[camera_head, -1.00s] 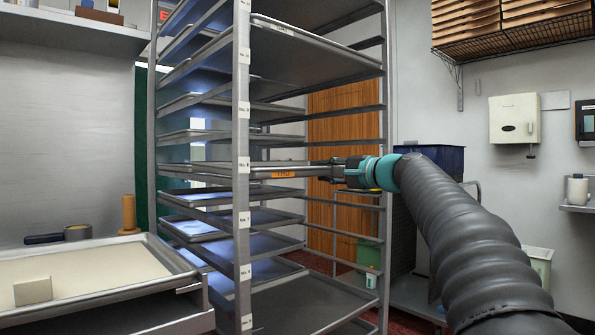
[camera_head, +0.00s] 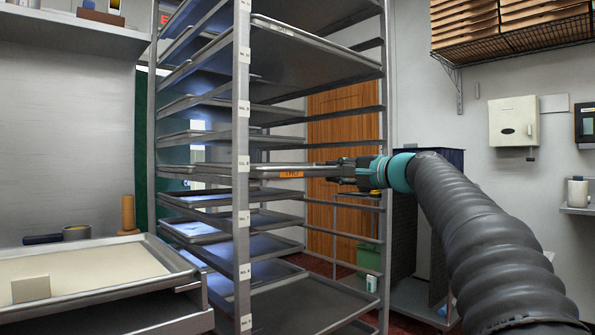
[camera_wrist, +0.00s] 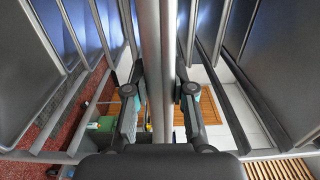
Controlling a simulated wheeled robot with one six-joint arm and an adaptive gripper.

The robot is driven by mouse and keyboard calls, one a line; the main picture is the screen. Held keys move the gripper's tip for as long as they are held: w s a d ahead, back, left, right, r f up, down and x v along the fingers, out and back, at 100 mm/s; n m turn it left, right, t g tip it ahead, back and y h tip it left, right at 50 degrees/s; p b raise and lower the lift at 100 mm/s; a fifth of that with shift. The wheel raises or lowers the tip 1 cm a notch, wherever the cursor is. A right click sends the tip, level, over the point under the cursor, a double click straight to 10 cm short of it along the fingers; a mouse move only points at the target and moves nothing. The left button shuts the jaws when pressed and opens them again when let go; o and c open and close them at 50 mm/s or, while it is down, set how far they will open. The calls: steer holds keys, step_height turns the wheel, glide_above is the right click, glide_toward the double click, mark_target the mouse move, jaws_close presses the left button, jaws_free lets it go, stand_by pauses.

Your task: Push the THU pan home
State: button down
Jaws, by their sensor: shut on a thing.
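The THU pan (camera_head: 262,172) is a grey sheet pan with an orange label, lying level in a middle slot of the tall metal rack (camera_head: 242,120). Its near side crosses behind the rack's front post and its right end reaches toward my gripper (camera_head: 337,172). My gripper is shut on the pan's right end. In the wrist view the pan's edge (camera_wrist: 152,60) runs as a pale strip between my two dark fingers (camera_wrist: 158,90). The pan's far side is hidden.
Other pans sit above and below in the rack, including a large upper pan (camera_head: 315,62). A bench with a shallow tray (camera_head: 150,240) stands at left. A paper-towel dispenser (camera_head: 514,122) hangs at right. A green bin (camera_head: 369,257) is behind the rack.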

steer(key=c, duration=0.9)
jaws_free()
steer(key=shift+f, duration=0.1)
steer(key=shift+s+d, duration=0.1)
steer(key=b+v, duration=0.3)
steer(key=v, duration=0.4)
steer(key=shift+s+d, duration=0.2)
steer(key=shift+s, duration=0.15)
